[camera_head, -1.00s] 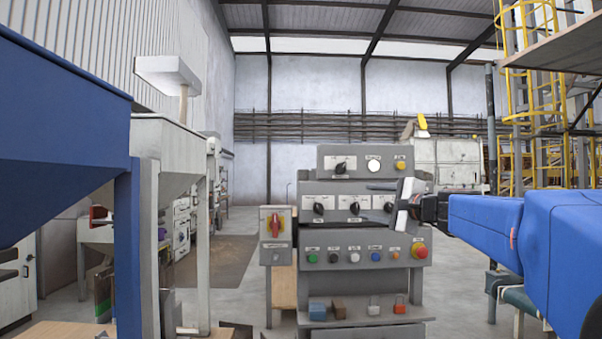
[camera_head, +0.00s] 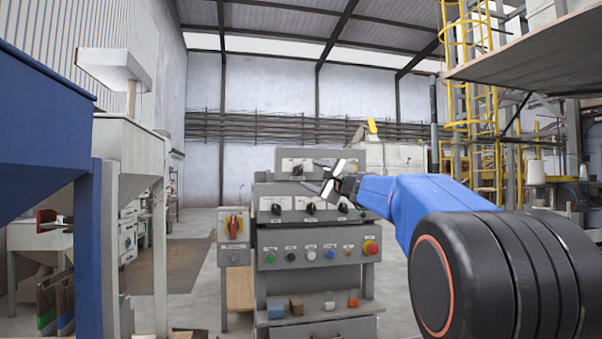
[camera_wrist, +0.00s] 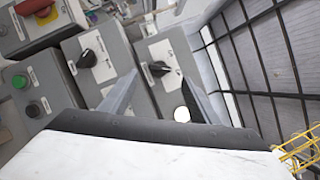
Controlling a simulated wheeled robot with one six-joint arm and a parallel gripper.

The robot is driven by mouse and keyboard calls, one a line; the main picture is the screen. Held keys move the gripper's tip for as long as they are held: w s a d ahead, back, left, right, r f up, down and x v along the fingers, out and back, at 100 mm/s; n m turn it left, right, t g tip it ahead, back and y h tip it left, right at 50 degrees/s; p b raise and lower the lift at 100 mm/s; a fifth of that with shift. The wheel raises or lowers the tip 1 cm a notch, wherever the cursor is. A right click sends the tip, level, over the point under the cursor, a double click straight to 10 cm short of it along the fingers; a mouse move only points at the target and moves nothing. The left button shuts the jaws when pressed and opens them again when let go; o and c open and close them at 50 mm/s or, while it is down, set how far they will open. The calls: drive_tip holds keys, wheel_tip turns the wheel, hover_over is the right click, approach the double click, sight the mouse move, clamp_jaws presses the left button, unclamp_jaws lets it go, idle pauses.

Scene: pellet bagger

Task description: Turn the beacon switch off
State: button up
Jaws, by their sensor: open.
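A grey control console (camera_head: 262,245) carries black rotary knobs on pale plates; the labels are too small to read, so I cannot tell by name which is the beacon switch. One black knob (camera_head: 297,170) sits on the top panel; it also shows in the wrist view (camera_wrist: 159,68), pointing along its plate. My gripper (camera_head: 318,176) is in front of the top panel, to the right of that knob. In the wrist view my open gripper (camera_wrist: 160,78) has its fingers on either side of the knob, apart from it as far as I can tell. The gripper hides the top panel's right part in the head view.
A row of knobs (camera_head: 311,209) lies below, then push buttons (camera_head: 310,255) and a red emergency stop (camera_head: 371,247). A red-handled switch box (camera_head: 234,225) is at the left. A pale round lamp (camera_wrist: 182,114) is beside the top knob.

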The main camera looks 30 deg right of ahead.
sight(299, 170)
drive_tip(key=x, duration=0.7)
drive_tip(key=shift+w+r, duration=0.1)
drive_tip(key=shift+w, duration=0.25)
drive_tip(key=shift+c, duration=0.7)
drive_tip(key=c, duration=0.9)
